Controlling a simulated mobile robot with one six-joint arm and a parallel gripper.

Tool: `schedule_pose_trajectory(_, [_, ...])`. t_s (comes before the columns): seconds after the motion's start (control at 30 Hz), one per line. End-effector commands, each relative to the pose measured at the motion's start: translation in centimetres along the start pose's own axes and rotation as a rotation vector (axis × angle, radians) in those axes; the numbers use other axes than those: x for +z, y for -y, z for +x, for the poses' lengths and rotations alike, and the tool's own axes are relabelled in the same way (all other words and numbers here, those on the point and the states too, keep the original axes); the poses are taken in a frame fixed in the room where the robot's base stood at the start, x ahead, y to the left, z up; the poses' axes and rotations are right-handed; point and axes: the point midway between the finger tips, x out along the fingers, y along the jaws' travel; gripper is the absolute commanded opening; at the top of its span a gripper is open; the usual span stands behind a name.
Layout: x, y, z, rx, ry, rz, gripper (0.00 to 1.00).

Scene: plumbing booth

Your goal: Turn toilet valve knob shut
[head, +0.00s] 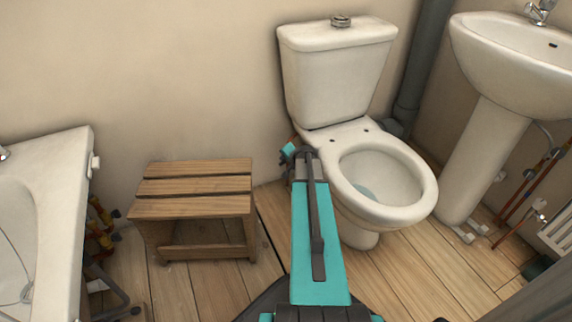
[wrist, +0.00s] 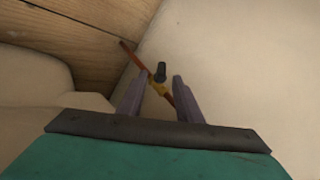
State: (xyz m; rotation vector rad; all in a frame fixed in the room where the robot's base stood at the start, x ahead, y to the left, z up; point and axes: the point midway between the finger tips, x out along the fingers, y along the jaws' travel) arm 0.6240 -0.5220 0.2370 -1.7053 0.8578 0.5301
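The toilet valve shows in the wrist view as a small dark knob (wrist: 160,72) on a yellow brass body (wrist: 160,88), set on a thin copper pipe (wrist: 130,55) by the wall. My gripper (wrist: 154,84) is open, with one finger on each side of the valve. The knob stands between and slightly beyond the fingertips in the picture; I cannot tell whether either finger touches it. In the head view my arm reaches down to the left side of the white toilet (head: 340,75). There the arm hides the knob and the fingertips.
A wooden stool (head: 195,185) stands left of my arm against the wall. A white bathtub (head: 45,220) is at the far left. A pedestal sink (head: 500,110) and a grey drain pipe (head: 425,60) are on the right. Some plank floor (head: 190,285) is bare in front of the stool.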

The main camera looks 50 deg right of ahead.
Motion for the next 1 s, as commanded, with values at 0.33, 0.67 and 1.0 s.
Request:
schedule_pose_trajectory(0.33, [0.0, -0.1, 3.9, 0.0, 0.001, 0.001, 0.32])
schedule_pose_trajectory(0.67, [0.0, -0.1, 4.7, 0.0, 0.0, 0.001, 0.32])
schedule_pose_trajectory(1.0, [-0.1, -0.1, 4.6, 0.001, -0.001, 0.002, 0.05])
